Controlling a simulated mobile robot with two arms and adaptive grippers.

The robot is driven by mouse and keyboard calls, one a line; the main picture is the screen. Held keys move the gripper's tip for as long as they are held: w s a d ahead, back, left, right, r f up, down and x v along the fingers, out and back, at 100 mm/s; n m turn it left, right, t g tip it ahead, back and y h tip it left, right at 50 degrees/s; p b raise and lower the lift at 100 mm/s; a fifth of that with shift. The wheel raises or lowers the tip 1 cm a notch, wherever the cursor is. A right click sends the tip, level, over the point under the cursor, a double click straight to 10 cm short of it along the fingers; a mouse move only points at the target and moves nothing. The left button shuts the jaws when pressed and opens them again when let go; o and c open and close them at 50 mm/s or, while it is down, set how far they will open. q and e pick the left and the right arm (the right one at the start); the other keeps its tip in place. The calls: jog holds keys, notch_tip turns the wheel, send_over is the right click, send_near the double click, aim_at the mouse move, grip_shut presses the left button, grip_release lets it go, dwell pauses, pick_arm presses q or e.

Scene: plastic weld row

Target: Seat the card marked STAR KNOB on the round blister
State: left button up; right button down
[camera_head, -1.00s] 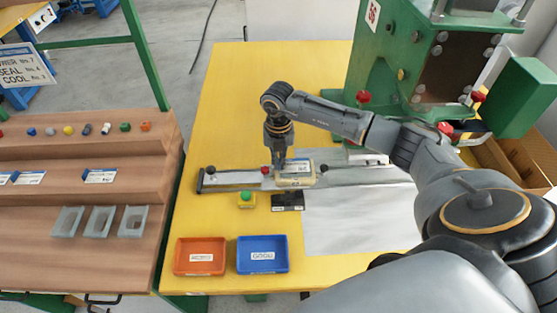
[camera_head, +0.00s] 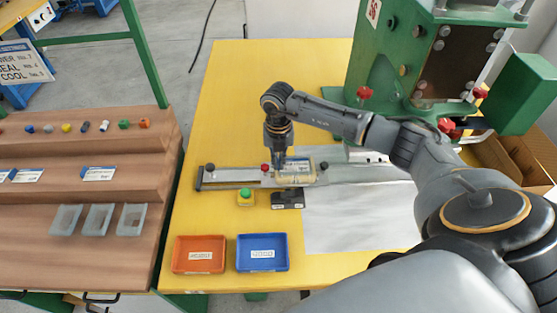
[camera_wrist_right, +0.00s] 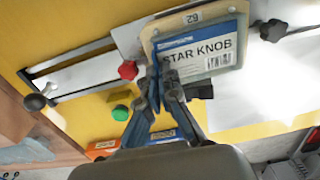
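The card marked STAR KNOB (camera_wrist_right: 203,55) is white with a blue stripe and a barcode. It lies over a cream holder marked 62 (camera_wrist_right: 165,27) on the slide rail. In the head view the card (camera_head: 294,164) shows small beside my right gripper (camera_head: 279,167). My right gripper (camera_wrist_right: 163,85) has its fingertips close together at the card's left edge, apparently pinching it. Any blister under the card is hidden, so I cannot tell whether the card is flat on it. My left gripper is not in view.
A red knob (camera_head: 265,168), a green button (camera_head: 246,193) and a black block (camera_head: 288,199) are close by. Orange (camera_head: 199,269) and blue (camera_head: 262,268) trays sit in front. The green press (camera_head: 400,60) stands behind right. Grey blisters (camera_head: 99,219) lie on the left rack.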

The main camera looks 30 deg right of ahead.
jog(key=c, duration=1.4)
grip_release()
jog(key=shift+c, duration=0.2)
jog(key=c, duration=0.4)
jog(key=shift+r, duration=0.1)
jog(key=shift+c, duration=0.2)
jog(key=shift+r+p, duration=2.6)
jog(key=shift+r, duration=0.85)
jog(key=shift+f, duration=0.1)
